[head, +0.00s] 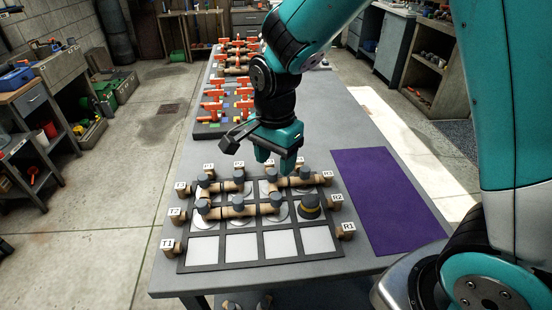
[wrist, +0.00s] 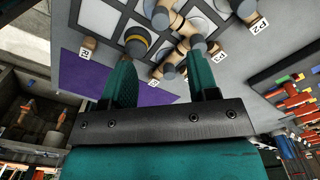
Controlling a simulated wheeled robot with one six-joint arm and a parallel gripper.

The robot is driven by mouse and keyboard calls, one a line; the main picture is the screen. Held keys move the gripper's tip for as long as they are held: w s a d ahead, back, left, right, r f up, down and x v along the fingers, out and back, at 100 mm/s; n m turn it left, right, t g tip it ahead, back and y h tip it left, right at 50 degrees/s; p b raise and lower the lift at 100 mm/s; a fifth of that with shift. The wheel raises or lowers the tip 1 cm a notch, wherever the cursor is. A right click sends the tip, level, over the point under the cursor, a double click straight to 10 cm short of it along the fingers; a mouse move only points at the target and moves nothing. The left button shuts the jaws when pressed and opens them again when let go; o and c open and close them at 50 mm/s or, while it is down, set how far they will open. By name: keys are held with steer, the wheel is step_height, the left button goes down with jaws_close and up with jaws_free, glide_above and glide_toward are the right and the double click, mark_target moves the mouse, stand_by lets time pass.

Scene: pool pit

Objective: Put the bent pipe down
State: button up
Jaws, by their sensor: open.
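My gripper (head: 275,160) is open over the back right of the grid board (head: 213,268); it also shows in the wrist view (wrist: 163,85), with nothing clearly held between its fingers. Tan pipe pieces with blue-grey ends lie in the board's back two rows. A pipe piece (head: 303,180) lies in the back right, just beyond the fingertips; pipe parts also show there in the wrist view (wrist: 186,47). I cannot tell for certain which piece is the bent pipe. Another run of pipe (head: 238,211) lies in the second row.
A dark, yellow-banded round piece (head: 310,206) sits in the second row's right cell. The front row's cells (head: 241,246) are empty. Tan labelled stubs (head: 346,231) border the board. A purple mat (head: 385,198) lies right. Red-handled parts (head: 213,104) stand further back.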

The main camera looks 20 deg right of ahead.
steer(key=s+a+r+n+y, duration=0.2)
steer(key=s+r+n, duration=0.3)
steer(key=s+n, duration=0.4)
steer(key=s+a+r+n+y, duration=0.2)
steer(key=s+r+n, duration=0.4)
steer(key=s+n, duration=0.3)
steer(key=shift+s+a+n, duration=0.25)
steer(key=shift+a+n, duration=0.1)
steer(key=shift+n, duration=0.55)
steer(key=shift+r, duration=0.1)
